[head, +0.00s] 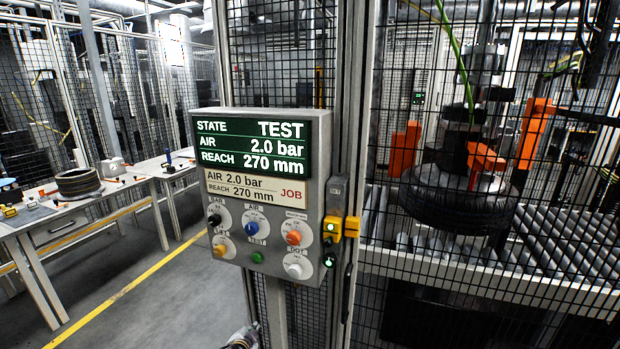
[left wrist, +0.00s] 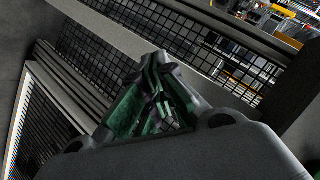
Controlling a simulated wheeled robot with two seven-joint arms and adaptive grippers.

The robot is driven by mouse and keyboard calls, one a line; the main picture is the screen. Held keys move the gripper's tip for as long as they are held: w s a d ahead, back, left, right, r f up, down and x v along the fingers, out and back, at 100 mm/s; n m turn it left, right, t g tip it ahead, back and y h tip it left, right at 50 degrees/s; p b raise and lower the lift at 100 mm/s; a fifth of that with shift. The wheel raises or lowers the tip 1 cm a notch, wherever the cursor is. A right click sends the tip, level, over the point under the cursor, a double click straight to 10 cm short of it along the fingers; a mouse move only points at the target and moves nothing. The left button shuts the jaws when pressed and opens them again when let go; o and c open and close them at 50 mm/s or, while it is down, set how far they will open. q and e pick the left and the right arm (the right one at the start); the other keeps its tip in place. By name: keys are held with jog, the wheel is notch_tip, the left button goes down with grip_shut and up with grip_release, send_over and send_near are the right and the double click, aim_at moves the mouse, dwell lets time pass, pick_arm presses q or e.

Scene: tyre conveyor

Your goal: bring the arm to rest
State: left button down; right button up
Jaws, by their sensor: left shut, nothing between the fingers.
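My left gripper (left wrist: 155,75) shows in the left wrist view with its fingers together and nothing between them. In the head view only a small part of my left arm or gripper (head: 243,338) shows at the bottom edge, below the control box (head: 268,192) and apart from it. The box display reads STATE TEST, AIR 2.0 bar, REACH 270 mm. The job card below it reads AIR 2.0 bar, REACH 270 mm. The box carries several knobs and a lit green button (head: 257,257). My right gripper is not in view.
A mesh fence (head: 500,270) closes off the right side. Behind it a black tyre (head: 455,200) is at the roller conveyor (head: 575,245), by orange clamps. Workbenches (head: 60,222) stand at the left, one with a tyre (head: 78,182). The floor between benches and box is clear.

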pick_arm(q)
jog(key=s+a+f+n+g, duration=0.3)
jog(key=s+f, duration=1)
jog(key=f, duration=0.1)
jog(key=s+a+f+n+g, duration=0.3)
jog(key=s+a+f, duration=0.1)
jog(key=s+f, duration=0.95)
jog(key=s+d+f+n+g, duration=0.1)
jog(key=s+f, duration=0.4)
jog(key=s, duration=1.4)
jog(key=s+f+n+g, duration=0.1)
jog(key=s+f+g, duration=0.2)
jog(key=s, duration=1.6)
notch_tip(320, 180, down, 3)
jog(key=shift+d+f+g, duration=0.1)
jog(key=shift+d+g, duration=0.25)
jog(key=shift+g, duration=0.05)
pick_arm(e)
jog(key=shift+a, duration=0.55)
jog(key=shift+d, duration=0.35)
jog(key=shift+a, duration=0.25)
